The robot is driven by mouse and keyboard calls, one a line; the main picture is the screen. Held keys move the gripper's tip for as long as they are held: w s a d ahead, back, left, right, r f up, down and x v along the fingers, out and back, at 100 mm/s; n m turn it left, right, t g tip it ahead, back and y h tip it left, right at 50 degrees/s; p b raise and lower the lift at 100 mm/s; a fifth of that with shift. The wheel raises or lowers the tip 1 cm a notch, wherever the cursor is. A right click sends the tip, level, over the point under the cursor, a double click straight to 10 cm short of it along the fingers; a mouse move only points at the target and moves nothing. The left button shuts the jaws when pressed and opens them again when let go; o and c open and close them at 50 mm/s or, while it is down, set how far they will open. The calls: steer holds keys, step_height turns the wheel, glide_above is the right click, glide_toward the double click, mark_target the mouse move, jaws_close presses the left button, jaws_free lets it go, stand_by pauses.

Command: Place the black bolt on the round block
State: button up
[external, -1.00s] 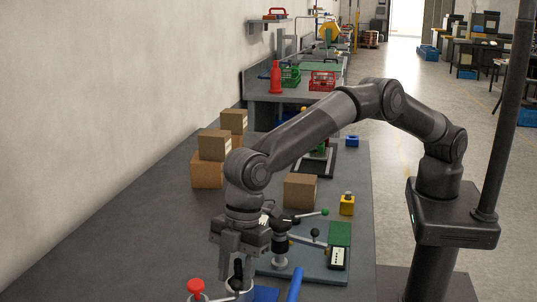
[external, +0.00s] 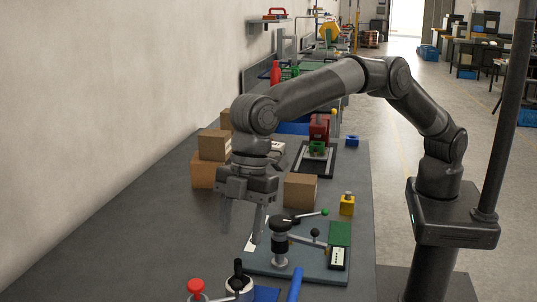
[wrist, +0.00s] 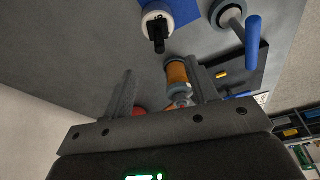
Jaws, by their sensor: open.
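The black bolt (external: 238,267) stands upright on the round block (external: 238,288), a pale, short cylinder at the bottom of the external view. In the wrist view the bolt (wrist: 158,42) shows at the top centre, on the white-rimmed round block (wrist: 148,18). My gripper (external: 240,232) is open and empty, fingers pointing down, above and behind the bolt and apart from it. In the wrist view the two spread fingers (wrist: 160,68) have no object held between them; the bolt lies beyond their tips.
A red-knobbed piece (external: 196,288) stands left of the block, and a blue handle (external: 295,284) to its right. A fixture plate with a lever clamp (external: 280,240) lies close behind. Cardboard boxes (external: 300,190) stand farther back. The table's left side is clear.

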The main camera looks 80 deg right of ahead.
steer(key=shift+v, duration=1.2)
steer(key=shift+w+d, duration=0.1)
steer(key=s+d+r+m+t, duration=0.15)
steer(key=d+r, duration=0.35)
steer(key=d, duration=0.6)
steer(key=d+r+m+h, duration=0.1)
steer(key=d+r+m, duration=0.35)
steer(key=d, duration=0.75)
steer(key=d+r+t, duration=0.1)
steer(key=d+r, duration=0.6)
steer(key=d, duration=0.4)
steer(key=s+d+m+t+h, duration=0.1)
steer(key=s+d+m, duration=0.1)
steer(key=s+d, duration=0.5)
steer(key=s+d+m, duration=0.3)
steer(key=s+d, duration=0.1)
steer(key=d, duration=0.6)
steer(key=s+d+f+m, duration=0.2)
steer(key=s+d+f, duration=0.2)
steer(key=s, duration=0.3)
steer(key=s+d+f+m+t+h, duration=0.1)
steer(key=s+d+f+m, duration=0.1)
steer(key=s+d+f, duration=0.2)
steer(key=s+d, duration=0.2)
steer(key=s, duration=0.1)
